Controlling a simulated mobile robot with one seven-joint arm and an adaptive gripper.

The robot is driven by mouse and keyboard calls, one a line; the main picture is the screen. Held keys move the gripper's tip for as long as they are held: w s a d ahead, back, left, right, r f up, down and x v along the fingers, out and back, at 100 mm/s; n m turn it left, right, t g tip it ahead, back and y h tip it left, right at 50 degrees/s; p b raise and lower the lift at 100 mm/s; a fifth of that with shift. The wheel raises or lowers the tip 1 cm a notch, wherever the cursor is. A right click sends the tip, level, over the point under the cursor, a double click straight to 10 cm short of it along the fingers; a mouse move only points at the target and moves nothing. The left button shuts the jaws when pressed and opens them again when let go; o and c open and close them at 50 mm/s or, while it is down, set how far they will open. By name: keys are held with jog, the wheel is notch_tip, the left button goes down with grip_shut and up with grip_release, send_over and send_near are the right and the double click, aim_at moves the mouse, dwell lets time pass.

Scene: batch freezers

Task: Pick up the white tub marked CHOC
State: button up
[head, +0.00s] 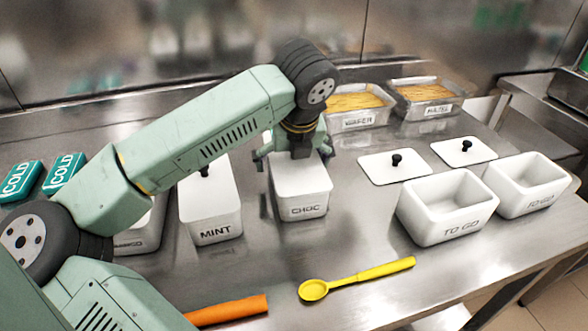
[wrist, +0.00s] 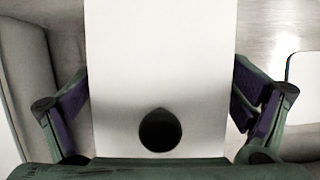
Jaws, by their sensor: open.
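The white tub marked CHOC (head: 302,202) stands upright on the steel counter with its white lid on. My gripper (head: 292,158) is over the back part of this tub, pointing down, with its fingers apart. In the wrist view the white lid (wrist: 160,60) with its round black knob (wrist: 160,130) lies between the two open fingers of my gripper (wrist: 160,108). In the head view my gripper hides the lid's knob. I cannot tell how far down the fingers reach.
The MINT tub (head: 212,215) stands close on the left. Two open TO GO tubs (head: 440,222) stand on the right, with two loose lids (head: 395,168) behind them. A yellow spoon (head: 355,280) and an orange-handled tool (head: 235,309) lie in front. WAFER (head: 355,118) and another tray stand behind.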

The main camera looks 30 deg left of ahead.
jog(key=shift+f, duration=0.1)
jog(key=c, duration=1.7)
